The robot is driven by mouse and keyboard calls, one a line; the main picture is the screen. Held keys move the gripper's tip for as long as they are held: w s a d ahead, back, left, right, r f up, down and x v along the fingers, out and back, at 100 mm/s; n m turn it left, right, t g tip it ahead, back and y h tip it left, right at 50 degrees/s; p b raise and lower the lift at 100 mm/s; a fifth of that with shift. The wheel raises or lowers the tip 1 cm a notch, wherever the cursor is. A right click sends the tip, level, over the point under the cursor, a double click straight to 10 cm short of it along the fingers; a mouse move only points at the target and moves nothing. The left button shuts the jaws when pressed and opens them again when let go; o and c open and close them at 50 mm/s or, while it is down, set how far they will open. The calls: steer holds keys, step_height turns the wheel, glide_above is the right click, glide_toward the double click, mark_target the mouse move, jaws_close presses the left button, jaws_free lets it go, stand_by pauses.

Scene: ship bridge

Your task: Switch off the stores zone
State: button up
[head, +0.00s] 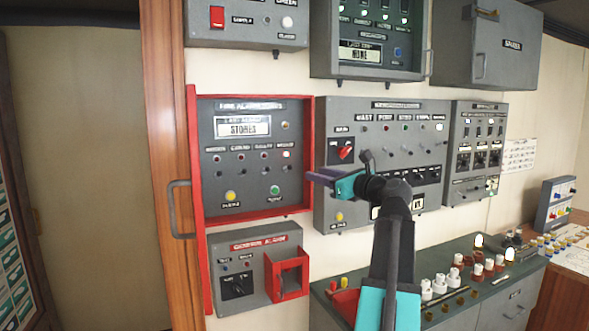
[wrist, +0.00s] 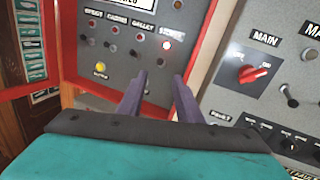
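The fire alarm panel (head: 250,108) has a grey face in a red frame, and its display (head: 243,128) reads STORES. It has a row of zone lamps with small toggles below. The rightmost lamp (head: 286,154), labelled STORES in the wrist view (wrist: 166,45), is lit; the others look dark. The stores toggle (wrist: 160,62) sits below that lamp, just beyond the gap between my fingertips. Which way it is thrown is too small to tell. My gripper (head: 318,176) is open and empty, its purple fingers (wrist: 159,78) pointing at the panel, apparently short of it.
The panel's red frame edge (wrist: 200,45) stands right of my fingers. Beyond it is a grey panel with a red rotary knob (head: 346,152). A yellow button (head: 231,196) and a green button (head: 274,190) lie below the toggles. A red-guarded alarm box (head: 252,240) is underneath.

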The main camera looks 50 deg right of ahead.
mark_target(288, 168)
steer(key=w+p, duration=0.1)
steer(key=w, duration=0.3)
steer(key=w+d+p, duration=0.1)
steer(key=w, duration=0.3)
steer(key=w+p, duration=0.1)
steer(key=w, duration=0.3)
steer(key=shift+d, duration=0.3)
steer(key=shift+c, duration=0.4)
